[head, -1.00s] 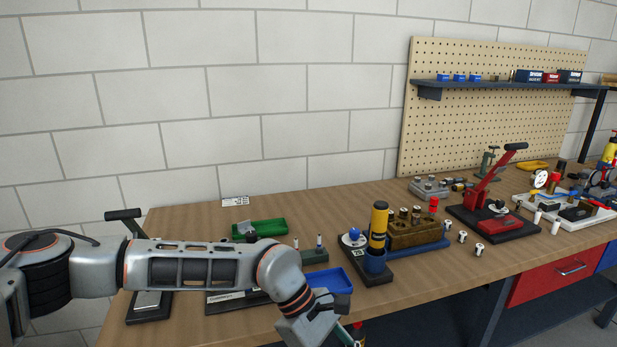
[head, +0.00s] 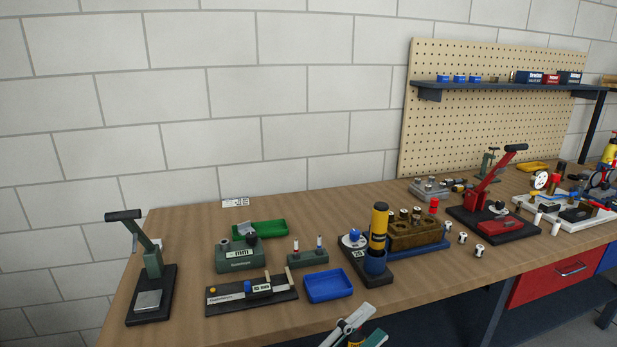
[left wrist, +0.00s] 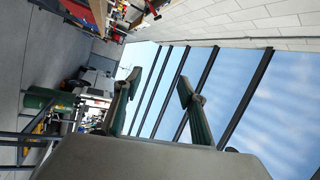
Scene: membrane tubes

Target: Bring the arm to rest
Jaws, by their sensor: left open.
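My left gripper (head: 371,323) shows at the bottom edge of the head view, in front of the bench's front edge. Only part of it is in the picture. In the left wrist view my left gripper (left wrist: 160,81) has its two fingers spread apart, with nothing between them. That view looks past the fingers at a wall, large panes with dark bars, and floor. My right gripper is in neither view.
The wooden bench (head: 185,235) holds a green lever press (head: 150,268), a blue tray (head: 328,286), a green tray (head: 262,228), a brown block with tubes (head: 415,236) and a red press (head: 480,196). A pegboard (head: 490,120) stands behind.

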